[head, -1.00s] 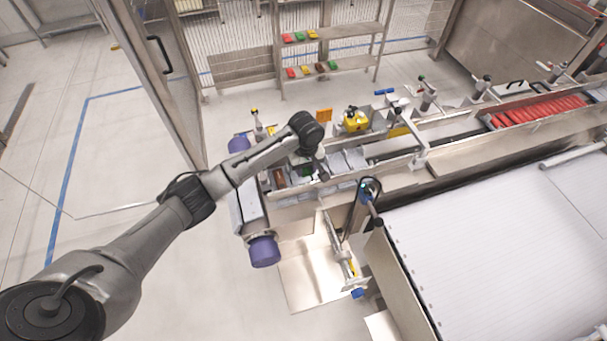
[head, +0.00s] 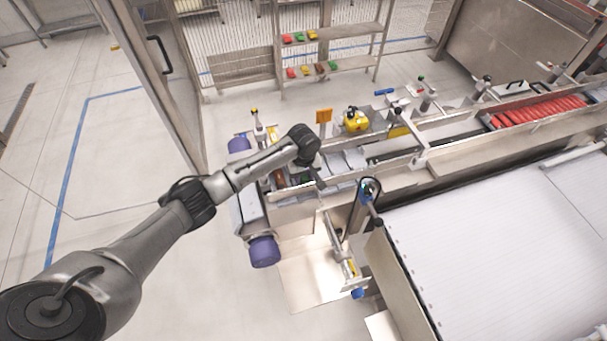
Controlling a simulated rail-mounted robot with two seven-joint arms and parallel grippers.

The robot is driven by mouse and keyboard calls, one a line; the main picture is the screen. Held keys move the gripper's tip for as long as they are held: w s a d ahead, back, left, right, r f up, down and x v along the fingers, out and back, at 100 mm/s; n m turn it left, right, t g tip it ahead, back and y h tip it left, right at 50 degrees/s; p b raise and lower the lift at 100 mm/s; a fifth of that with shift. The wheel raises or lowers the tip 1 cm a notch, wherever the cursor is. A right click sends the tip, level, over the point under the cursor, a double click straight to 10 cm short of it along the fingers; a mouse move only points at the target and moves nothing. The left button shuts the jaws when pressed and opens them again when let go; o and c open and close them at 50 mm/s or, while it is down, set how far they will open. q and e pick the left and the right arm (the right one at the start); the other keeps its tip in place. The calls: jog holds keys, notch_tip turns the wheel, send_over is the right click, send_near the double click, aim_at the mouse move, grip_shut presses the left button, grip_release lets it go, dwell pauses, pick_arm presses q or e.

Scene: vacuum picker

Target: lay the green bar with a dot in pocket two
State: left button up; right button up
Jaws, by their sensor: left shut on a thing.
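My left arm reaches in from the left, and my left gripper (head: 318,183) points down over the near end of the conveyor line. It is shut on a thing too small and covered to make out. A small dark green patch (head: 303,178) shows beside the gripper, among the pockets; I cannot see a dot on it. A brown bar (head: 278,179) lies just left of it. Grey pockets (head: 347,160) lie to the right; no pocket numbers can be read. My right gripper is not in view.
A yellow device (head: 355,120) and an orange plate (head: 324,115) stand behind the line. Red pieces (head: 540,108) fill a channel at the right. A shelf (head: 330,68) with coloured bars stands at the back. A wide white surface (head: 500,250) fills the lower right.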

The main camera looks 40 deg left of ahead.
pick_arm(q)
jog(key=shift+f, duration=0.2)
jog(key=shift+f, duration=0.25)
